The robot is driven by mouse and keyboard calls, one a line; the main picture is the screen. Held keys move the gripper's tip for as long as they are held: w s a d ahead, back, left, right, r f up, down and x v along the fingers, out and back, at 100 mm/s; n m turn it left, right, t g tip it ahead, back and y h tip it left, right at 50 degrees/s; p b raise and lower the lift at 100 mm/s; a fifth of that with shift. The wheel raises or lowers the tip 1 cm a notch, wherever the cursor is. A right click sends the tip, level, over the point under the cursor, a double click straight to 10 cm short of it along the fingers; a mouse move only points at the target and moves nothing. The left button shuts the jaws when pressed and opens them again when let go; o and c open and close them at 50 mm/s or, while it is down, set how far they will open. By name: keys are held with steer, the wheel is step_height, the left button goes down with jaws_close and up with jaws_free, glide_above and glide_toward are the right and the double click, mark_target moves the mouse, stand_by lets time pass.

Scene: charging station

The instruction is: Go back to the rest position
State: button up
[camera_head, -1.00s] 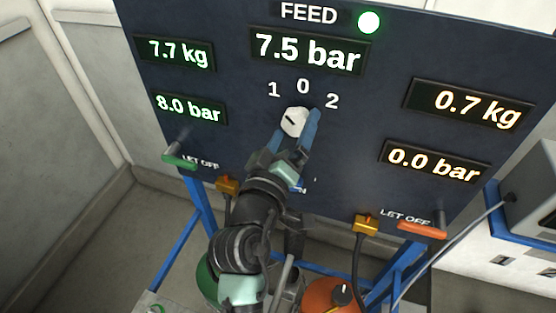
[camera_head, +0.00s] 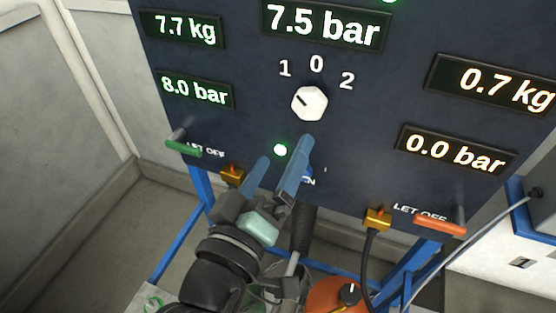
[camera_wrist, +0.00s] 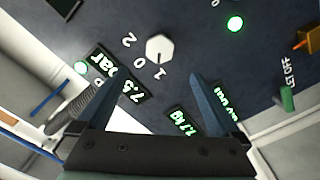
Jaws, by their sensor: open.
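My gripper (camera_head: 283,152) is open and empty in front of the dark panel (camera_head: 245,60), below the white knob. The white six-sided knob (camera_head: 309,103) sits under the marks 1, 0 and 2, with its dark line pointing to the upper left, toward 1. In the wrist view the knob (camera_wrist: 159,48) shows beyond the gap between the two blue fingers of my gripper (camera_wrist: 158,80), clear of both. A lit green lamp (camera_head: 280,150) shows between the fingertips in the head view.
A green lever (camera_head: 183,149) is at the panel's lower left, an orange lever (camera_head: 440,225) at its lower right. Brass fittings (camera_head: 378,218) line the lower edge. An orange cylinder (camera_head: 325,298) stands below. A grey box with a cable is at the right.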

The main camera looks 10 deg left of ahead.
step_height(320, 180, up, 19)
steer(key=w+d+m+t+y, duration=0.1)
steer(key=w+d+m+t, duration=0.1)
steer(key=m+t, duration=0.3)
steer(key=s+r+t+y, duration=0.1)
steer(key=s+r+t, duration=0.1)
steer(key=r, duration=0.5)
steer(key=s+d+r+m+t+y, duration=0.1)
steer(key=s+r+t+y, duration=0.1)
steer(key=s+r, duration=0.3)
step_height(320, 180, up, 3)
steer(key=shift+s+d+t+y+b, duration=0.2)
steer(key=shift+d+t+y+b, duration=0.1)
steer(key=shift+t+b, duration=0.15)
steer(key=shift+a, duration=0.1)
steer(key=shift+f, duration=0.1)
